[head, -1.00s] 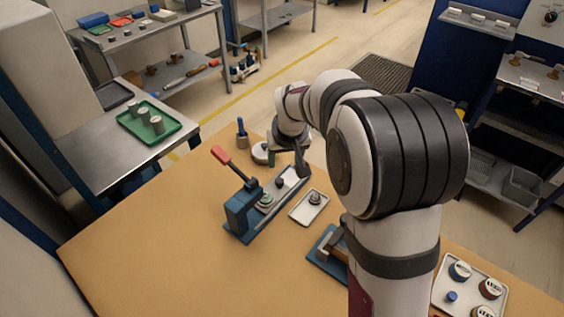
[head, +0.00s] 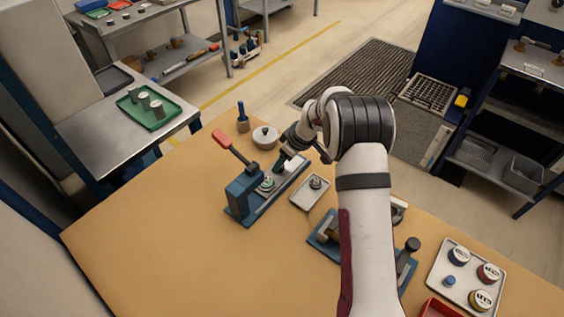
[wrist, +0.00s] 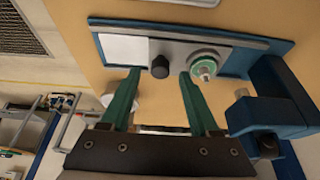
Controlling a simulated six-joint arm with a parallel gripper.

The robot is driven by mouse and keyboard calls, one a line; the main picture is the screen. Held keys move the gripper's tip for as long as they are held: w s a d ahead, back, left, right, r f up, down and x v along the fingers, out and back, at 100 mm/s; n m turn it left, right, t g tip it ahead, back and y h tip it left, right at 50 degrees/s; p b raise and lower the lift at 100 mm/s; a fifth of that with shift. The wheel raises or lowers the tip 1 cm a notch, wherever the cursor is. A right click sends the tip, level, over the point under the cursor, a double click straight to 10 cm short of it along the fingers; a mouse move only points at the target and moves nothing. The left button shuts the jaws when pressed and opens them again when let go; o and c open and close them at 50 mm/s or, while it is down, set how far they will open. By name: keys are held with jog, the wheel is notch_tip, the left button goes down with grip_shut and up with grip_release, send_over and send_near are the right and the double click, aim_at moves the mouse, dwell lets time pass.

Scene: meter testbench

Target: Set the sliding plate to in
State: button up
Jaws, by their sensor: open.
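The sliding plate (wrist: 178,48) is a grey strip on the blue base of a press fixture (head: 240,199) with a red-handled lever. It carries a round part with a green ring (wrist: 205,65), also visible in the head view (head: 267,183). A black knob (wrist: 160,67) stands at the plate's near edge. A white square (wrist: 122,49) lies on the fixture to the left of the knob in the wrist view. My gripper (wrist: 160,75) is open, with its green fingers on either side of the knob. Contact cannot be told. In the head view my gripper (head: 279,164) hides part of the plate.
A small tray with a part (head: 309,192) lies right of the fixture. A round lidded pot (head: 265,138) and a blue-handled tool in a holder (head: 242,118) stand behind it. Another blue fixture (head: 323,240) is near my arm. The left front table is clear.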

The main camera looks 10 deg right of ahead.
jog(key=shift+x, duration=0.85)
grip_shut()
jog(key=shift+r, duration=0.1)
dwell(0.7)
